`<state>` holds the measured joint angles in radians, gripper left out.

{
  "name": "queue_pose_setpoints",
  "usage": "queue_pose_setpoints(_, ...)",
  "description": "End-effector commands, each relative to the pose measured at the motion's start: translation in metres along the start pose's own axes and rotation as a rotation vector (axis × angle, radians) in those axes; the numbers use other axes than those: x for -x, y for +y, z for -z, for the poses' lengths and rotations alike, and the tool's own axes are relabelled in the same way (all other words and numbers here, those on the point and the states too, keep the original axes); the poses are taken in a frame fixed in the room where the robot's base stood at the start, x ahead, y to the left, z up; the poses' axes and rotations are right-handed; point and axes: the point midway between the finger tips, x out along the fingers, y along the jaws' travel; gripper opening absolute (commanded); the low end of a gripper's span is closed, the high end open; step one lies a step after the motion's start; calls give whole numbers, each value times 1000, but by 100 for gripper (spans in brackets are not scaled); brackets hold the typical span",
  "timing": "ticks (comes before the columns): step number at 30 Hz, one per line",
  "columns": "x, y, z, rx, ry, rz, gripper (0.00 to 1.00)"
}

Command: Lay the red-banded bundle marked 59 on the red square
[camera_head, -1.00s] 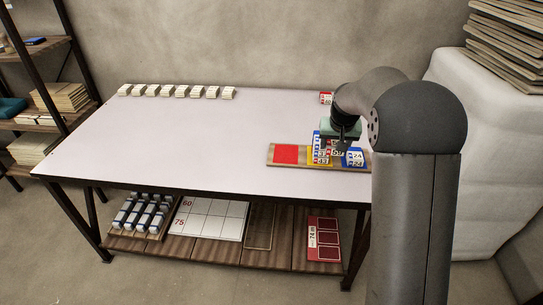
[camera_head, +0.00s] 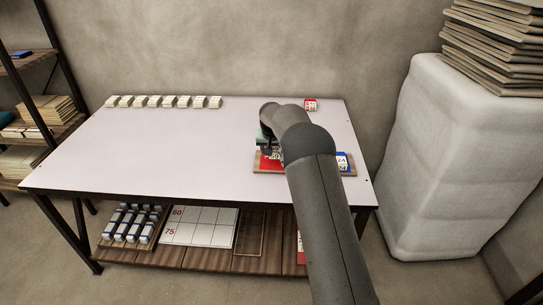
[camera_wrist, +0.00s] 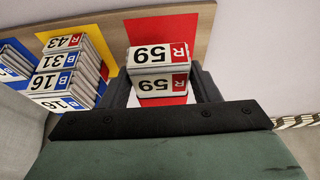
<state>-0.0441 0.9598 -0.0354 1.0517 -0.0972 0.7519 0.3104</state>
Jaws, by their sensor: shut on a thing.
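The red-banded bundle marked 59 (camera_wrist: 158,58) sits between the two fingers of my gripper (camera_wrist: 165,88) in the wrist view, and the gripper is shut on it. The red square (camera_wrist: 150,27) shows around and behind the bundle, which is over it. I cannot tell whether the bundle touches the square. In the head view my gripper (camera_head: 268,148) is at the left end of the wooden board, over the red square (camera_head: 262,161); my arm hides much of the board's middle.
Bundles marked 43, 31 and 16 (camera_wrist: 72,68) stand stacked on the yellow square, left of my gripper. Blue-banded bundles (camera_head: 343,161) stand at the board's right end. A red-marked bundle (camera_head: 310,104) and a row of white bundles (camera_head: 163,101) stand far back.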

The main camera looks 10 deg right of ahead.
Motion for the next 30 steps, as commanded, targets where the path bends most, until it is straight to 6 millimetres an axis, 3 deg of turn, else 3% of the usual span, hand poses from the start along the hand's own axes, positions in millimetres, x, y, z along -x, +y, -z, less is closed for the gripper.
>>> queue_pose_setpoints(3,-18,-2,6,0,0,0,33)
queue_pose_setpoints(10,-34,-4,10,0,0,0,33)
queue_pose_setpoints(15,-56,-4,0,-1,-2,-1,33)
queue_pose_setpoints(28,-64,-4,-4,0,1,0,33)
queue_pose_setpoints(29,-63,-4,-3,0,1,0,64)
queue_pose_setpoints(30,-62,-4,-3,0,1,0,75)
